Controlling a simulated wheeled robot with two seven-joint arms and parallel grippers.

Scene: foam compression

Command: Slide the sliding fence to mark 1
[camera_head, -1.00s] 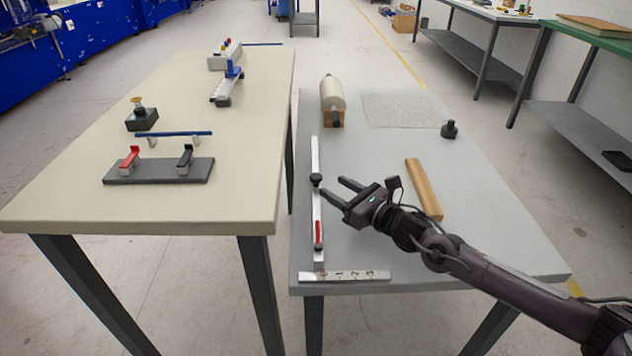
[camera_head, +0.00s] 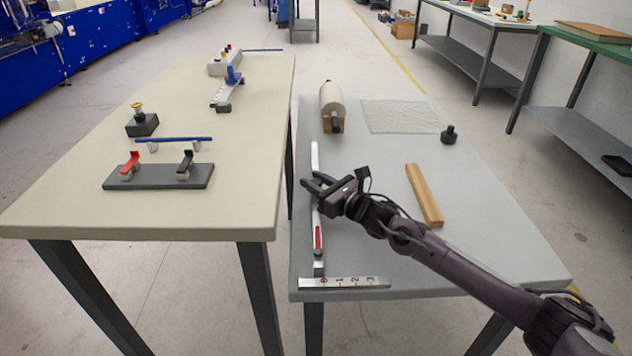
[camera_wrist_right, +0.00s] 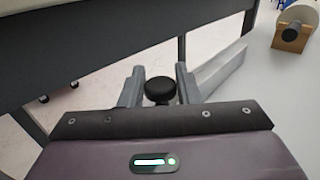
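The sliding fence (camera_head: 318,237) is a long thin metal bar along the left edge of the grey table, with a red strip near its front end. That end meets the white scale (camera_head: 345,283), marked 0 to 3, at about the 0. My right gripper (camera_head: 311,181) is over the middle of the fence. In the right wrist view, its two fingers (camera_wrist_right: 158,85) stand apart on either side of the fence's black knob (camera_wrist_right: 160,91), with narrow gaps seeming to remain. The gripper hides the knob in the head view. My left gripper is not in view.
A wooden strip (camera_head: 424,195) lies right of the fence, with bare table between. A roller (camera_head: 332,103), a textured sheet (camera_head: 404,116) and a black knobbed piece (camera_head: 448,134) are farther back. A beige table (camera_head: 200,215) stands to the left across a gap.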

